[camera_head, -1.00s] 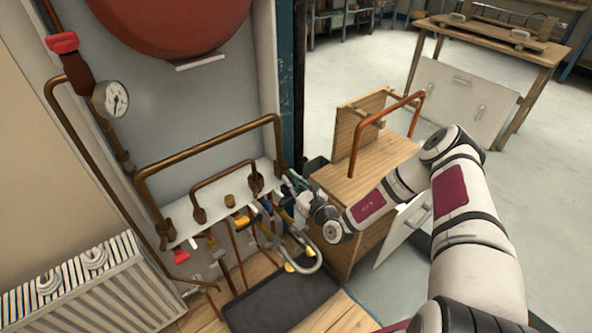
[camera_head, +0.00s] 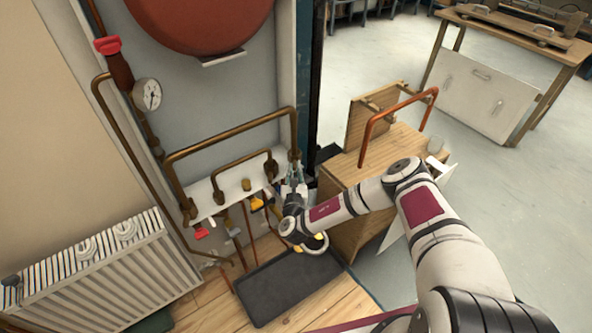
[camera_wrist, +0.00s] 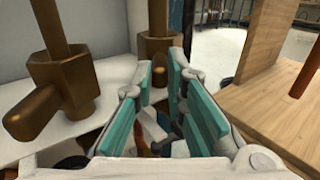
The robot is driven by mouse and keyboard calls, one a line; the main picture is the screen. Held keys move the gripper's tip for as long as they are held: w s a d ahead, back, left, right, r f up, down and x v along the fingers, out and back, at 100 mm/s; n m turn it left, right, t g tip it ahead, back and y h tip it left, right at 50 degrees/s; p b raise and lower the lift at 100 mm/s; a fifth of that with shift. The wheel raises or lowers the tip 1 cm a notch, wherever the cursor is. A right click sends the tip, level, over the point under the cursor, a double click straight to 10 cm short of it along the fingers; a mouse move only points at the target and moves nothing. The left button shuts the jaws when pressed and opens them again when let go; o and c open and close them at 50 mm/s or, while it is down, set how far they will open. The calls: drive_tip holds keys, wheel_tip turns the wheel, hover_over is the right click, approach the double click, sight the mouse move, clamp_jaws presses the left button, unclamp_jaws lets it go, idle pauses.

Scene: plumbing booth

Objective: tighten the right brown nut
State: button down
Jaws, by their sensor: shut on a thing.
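The right brown nut (camera_wrist: 159,46) sits on its pipe at the far end of my fingers in the wrist view. In the head view the nut (camera_head: 294,156) is at the lower right end of the large copper pipe, at the right end of the white shelf. My gripper (camera_wrist: 160,68) has teal pads and its fingertips are shut on the right brown nut, one on each side; they partly hide its lower part. In the head view my gripper (camera_head: 296,174) is small and reaches up to the nut from below.
Another brown nut with a side stub (camera_wrist: 58,88) stands close on the left. A wooden cabinet (camera_head: 375,185) with a copper pipe on top stands to the right. A dark tray (camera_head: 290,285) lies on the floor. A radiator (camera_head: 95,275) is at the left.

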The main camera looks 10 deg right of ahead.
drive_tip(key=shift+w+r, duration=0.1)
drive_tip(key=shift+r, duration=0.05)
drive_tip(key=c, duration=1.6)
unclamp_jaws()
drive_tip(key=shift+c, duration=0.2)
drive_tip(key=v, duration=1.2)
